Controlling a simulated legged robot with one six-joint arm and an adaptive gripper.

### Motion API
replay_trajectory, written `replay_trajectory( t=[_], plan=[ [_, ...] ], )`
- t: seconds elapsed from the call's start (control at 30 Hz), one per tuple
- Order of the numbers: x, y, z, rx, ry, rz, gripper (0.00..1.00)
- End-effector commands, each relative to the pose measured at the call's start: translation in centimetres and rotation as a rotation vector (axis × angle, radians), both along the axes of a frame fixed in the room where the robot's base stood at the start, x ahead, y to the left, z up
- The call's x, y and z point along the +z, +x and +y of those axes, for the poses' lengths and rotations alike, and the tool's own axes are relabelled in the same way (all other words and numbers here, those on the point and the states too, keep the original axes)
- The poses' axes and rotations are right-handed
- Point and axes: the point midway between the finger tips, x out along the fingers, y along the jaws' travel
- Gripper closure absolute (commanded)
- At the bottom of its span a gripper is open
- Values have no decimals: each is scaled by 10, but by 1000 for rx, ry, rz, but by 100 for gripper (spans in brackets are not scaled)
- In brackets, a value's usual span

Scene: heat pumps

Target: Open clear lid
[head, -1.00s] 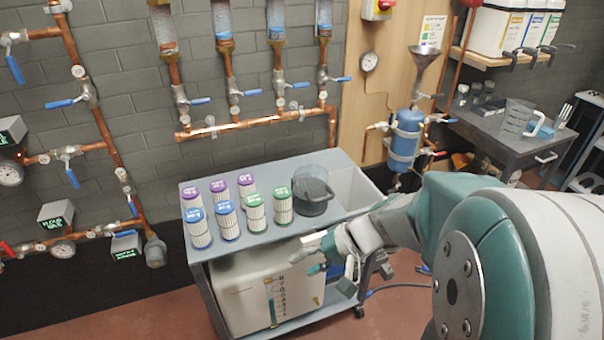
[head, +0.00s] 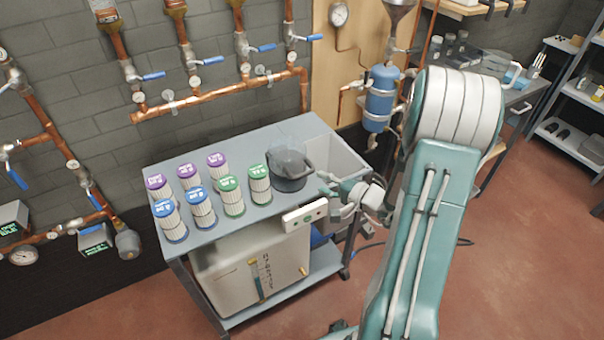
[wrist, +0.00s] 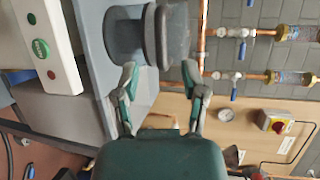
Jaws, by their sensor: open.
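A round, see-through vessel with a dark grey rim and handle, which looks like the clear lid (head: 291,160), sits on the cart top right of the filter cartridges. In the wrist view the clear lid (wrist: 124,35) appears sideways, just beyond the fingers. I cannot tell where lid and base part. My gripper (head: 328,184) is at the cart's front right edge, close to the lid and apart from it. In the wrist view my gripper (wrist: 159,72) has its two fingers spread with nothing between them.
Several pleated filter cartridges (head: 204,212) with purple, blue and green tops stand left of the lid on the grey cart (head: 262,226). A white panel with a green button (head: 304,217) is at the cart's front edge. An open bin (head: 335,160) lies right. Copper pipes (head: 215,104) run behind.

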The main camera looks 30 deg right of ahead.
Motion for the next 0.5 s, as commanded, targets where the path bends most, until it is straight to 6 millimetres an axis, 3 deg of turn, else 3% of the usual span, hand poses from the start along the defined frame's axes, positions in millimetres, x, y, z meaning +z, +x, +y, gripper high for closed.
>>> replay_trajectory(
  t=[0.3, 0.5],
  plan=[
    [-12, 50, 24, 4, 0, 2, 45],
    [-15, 64, 30, 2, 1, 1, 45]
  ],
)
